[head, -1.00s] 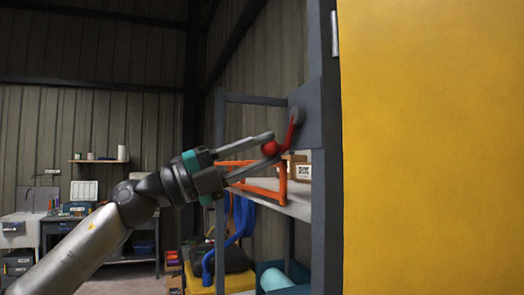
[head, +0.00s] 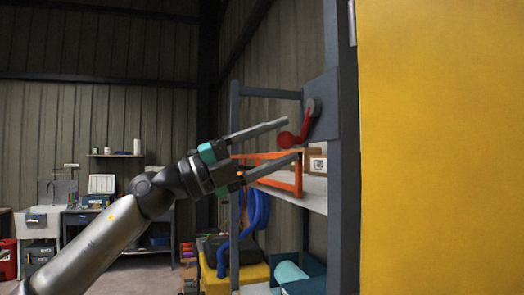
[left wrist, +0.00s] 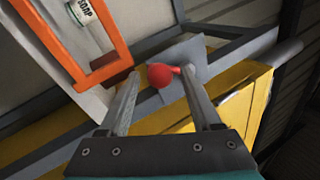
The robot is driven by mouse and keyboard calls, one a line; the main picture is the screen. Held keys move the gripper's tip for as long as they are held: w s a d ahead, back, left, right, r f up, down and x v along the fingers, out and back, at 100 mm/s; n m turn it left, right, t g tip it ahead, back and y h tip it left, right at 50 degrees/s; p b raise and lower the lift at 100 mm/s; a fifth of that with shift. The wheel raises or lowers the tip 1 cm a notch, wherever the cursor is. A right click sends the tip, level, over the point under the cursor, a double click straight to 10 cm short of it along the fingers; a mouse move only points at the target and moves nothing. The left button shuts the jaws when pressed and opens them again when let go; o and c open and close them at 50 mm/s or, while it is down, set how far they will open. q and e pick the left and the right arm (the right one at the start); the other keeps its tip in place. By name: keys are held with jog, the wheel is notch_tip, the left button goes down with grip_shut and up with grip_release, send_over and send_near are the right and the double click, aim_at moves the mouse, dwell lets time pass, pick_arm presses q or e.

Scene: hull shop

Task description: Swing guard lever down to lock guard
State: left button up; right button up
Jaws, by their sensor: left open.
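The guard lever (head: 306,127) is red with a round red knob (head: 286,139). It hangs down from a pivot on a grey plate (head: 326,108), which is fixed to the dark post beside the yellow panel (head: 440,150). My left gripper (head: 293,139) is open, one finger above the knob and one below it. In the left wrist view the knob (left wrist: 160,75) shows between the open fingertips (left wrist: 160,83), with gaps on both sides; contact is not evident. The knob hides much of the lever there. My right gripper is out of view.
An orange frame (head: 297,178) and a small box (head: 317,165) sit on the shelf (head: 315,195) just below and behind the gripper. Blue hose (head: 250,222) hangs under it. A workbench stands far back left. The space left of the lever is free.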

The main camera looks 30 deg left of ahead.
pick_arm(q)
jog(key=shift+s+a+f+b, duration=0.25)
jog(key=shift+a+f+b, duration=0.15)
jog(key=shift+b, duration=0.1)
jog(key=b+v, duration=1.1)
jog(key=v, duration=0.3)
jog(key=shift+r, duration=0.2)
jog(key=shift+a, duration=0.1)
